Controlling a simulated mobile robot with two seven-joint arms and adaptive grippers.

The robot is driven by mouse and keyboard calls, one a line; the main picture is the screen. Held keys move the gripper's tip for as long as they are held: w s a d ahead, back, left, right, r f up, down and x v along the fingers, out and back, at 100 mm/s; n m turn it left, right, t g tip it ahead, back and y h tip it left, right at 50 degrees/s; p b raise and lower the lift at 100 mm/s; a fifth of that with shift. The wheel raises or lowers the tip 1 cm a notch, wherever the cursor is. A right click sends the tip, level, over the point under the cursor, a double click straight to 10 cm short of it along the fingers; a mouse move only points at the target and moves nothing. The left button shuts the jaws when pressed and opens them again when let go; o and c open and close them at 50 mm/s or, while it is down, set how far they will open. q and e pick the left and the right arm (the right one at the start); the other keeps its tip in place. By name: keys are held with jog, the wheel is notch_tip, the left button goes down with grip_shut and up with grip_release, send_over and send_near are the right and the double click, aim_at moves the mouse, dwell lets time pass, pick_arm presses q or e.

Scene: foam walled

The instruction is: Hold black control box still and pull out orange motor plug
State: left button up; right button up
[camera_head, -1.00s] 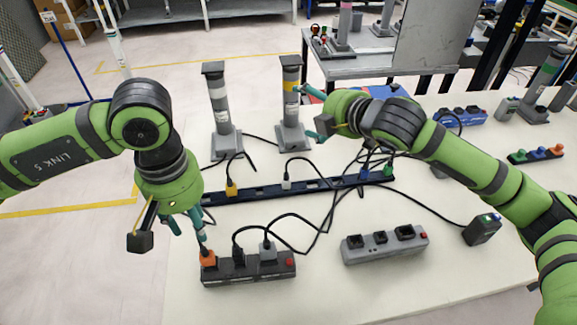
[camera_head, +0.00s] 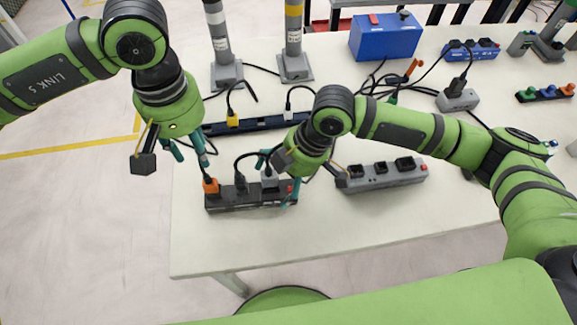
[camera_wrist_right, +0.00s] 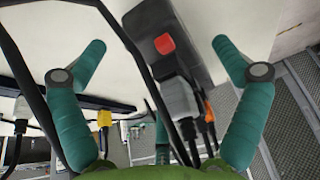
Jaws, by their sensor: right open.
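The black control box (camera_head: 250,196) lies on the white table at front left. The orange motor plug (camera_head: 210,186) stands in its left end, beside a black plug (camera_head: 240,182) and a grey plug (camera_head: 269,180). My left gripper (camera_head: 193,157) is above and left of the orange plug, fingers apart; contact is unclear. My right gripper (camera_head: 278,180) is open over the box's right end, partly hiding it. In the right wrist view, the box's end with its red switch (camera_wrist_right: 164,44) lies between my open fingers (camera_wrist_right: 160,45), with gaps on both sides.
A grey power strip (camera_head: 380,174) lies close to the right. A long dark rail (camera_head: 265,124) with a yellow plug (camera_head: 232,121) runs behind. Black cables loop between them. A blue box (camera_head: 384,37) and posts stand farther back. The front table area is clear.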

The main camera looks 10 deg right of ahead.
jog(key=shift+x, duration=1.5)
jog(key=c, duration=1.4)
